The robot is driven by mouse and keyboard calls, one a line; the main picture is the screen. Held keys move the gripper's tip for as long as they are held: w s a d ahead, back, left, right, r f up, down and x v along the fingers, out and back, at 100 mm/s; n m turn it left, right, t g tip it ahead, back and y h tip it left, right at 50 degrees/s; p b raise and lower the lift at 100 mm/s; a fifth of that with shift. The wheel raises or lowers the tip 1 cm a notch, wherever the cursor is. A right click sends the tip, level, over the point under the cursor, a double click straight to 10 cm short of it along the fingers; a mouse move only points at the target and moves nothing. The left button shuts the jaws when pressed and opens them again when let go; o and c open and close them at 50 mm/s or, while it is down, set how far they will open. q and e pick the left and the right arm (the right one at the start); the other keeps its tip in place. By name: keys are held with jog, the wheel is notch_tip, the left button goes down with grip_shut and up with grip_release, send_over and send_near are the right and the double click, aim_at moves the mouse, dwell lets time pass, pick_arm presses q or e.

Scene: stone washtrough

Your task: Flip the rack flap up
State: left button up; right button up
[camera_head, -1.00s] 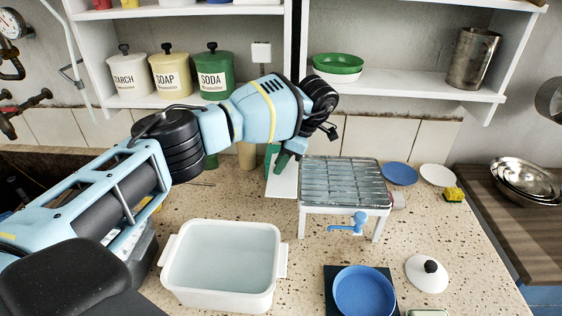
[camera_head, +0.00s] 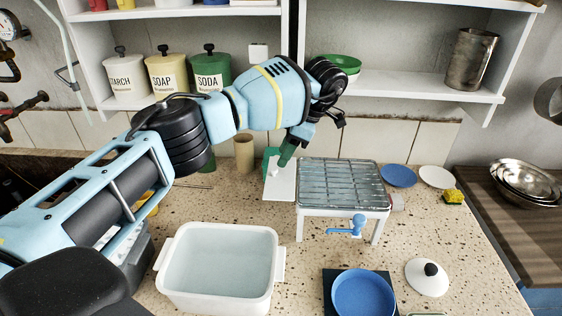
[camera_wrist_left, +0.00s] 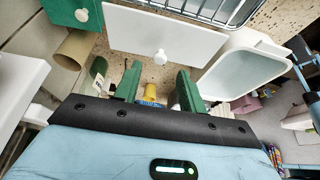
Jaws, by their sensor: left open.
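The wire-topped rack (camera_head: 343,184) stands on white legs on the speckled counter, with a blue handle (camera_head: 348,227) at its front. A flat white flap (camera_head: 281,185) with a small white knob extends from the rack's left side. In the left wrist view the flap (camera_wrist_left: 185,38) and its round knob (camera_wrist_left: 160,57) lie just beyond my fingertips. My left gripper (camera_head: 287,150) is above the flap's back part, pointing down. In the wrist view its green fingers (camera_wrist_left: 158,88) are apart with nothing gripped. My right gripper is not in view.
A white water-filled basin (camera_head: 222,265) stands front left of the rack. A tan cylinder (camera_head: 244,153) and a green object with a white knob (camera_wrist_left: 72,12) are near the flap. Blue (camera_head: 398,175) and white (camera_head: 436,176) discs lie right of the rack. A shelf (camera_head: 410,88) overhangs behind.

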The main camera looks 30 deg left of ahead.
pick_arm(q)
jog(key=shift+v, duration=1.7)
